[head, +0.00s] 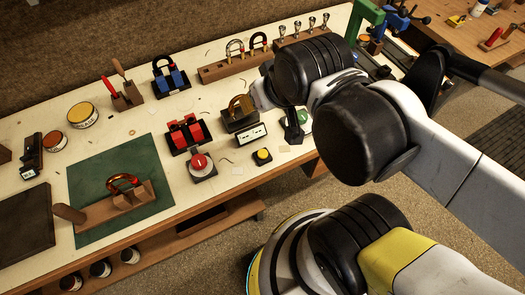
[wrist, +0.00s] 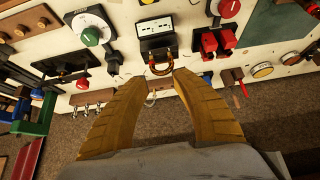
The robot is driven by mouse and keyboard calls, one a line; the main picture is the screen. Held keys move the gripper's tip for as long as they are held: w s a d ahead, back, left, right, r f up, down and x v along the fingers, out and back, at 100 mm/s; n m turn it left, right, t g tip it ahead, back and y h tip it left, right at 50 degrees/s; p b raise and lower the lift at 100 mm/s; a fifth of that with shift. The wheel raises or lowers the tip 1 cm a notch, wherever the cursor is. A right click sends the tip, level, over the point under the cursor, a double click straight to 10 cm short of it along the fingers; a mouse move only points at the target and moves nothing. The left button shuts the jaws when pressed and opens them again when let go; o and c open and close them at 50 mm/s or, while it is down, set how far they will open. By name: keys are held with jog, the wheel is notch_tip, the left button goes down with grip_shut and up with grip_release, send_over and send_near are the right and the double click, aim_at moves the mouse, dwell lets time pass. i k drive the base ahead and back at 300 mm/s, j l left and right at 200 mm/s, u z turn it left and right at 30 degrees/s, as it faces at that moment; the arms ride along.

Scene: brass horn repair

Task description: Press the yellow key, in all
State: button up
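The yellow key (head: 262,154) is a round yellow button on a small dark base near the front edge of the bench. In the wrist view only a sliver of yellow (wrist: 148,2) shows at the top edge. My gripper (wrist: 160,74) has two brown-yellow fingers apart with a clear gap between the tips. It is open and holds nothing that I can see.
A white panel (head: 252,134) stands between the loop and the key. A red round knob (head: 199,161) and a red clamp (head: 187,132) are left of the key. A green dial (wrist: 90,37) is beside the panel.

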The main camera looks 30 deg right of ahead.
aim_at(262, 153)
jog(key=k+j+z, duration=0.1)
jog(key=j+z, duration=0.2)
jog(key=k+j+z, duration=0.3)
jog(key=j, duration=0.15)
jog(key=k+j+z, duration=0.1)
jog(key=j+z, duration=0.2)
jog(key=k+j+z, duration=0.3)
jog(key=i+j, duration=0.05)
jog(key=i, duration=0.05)
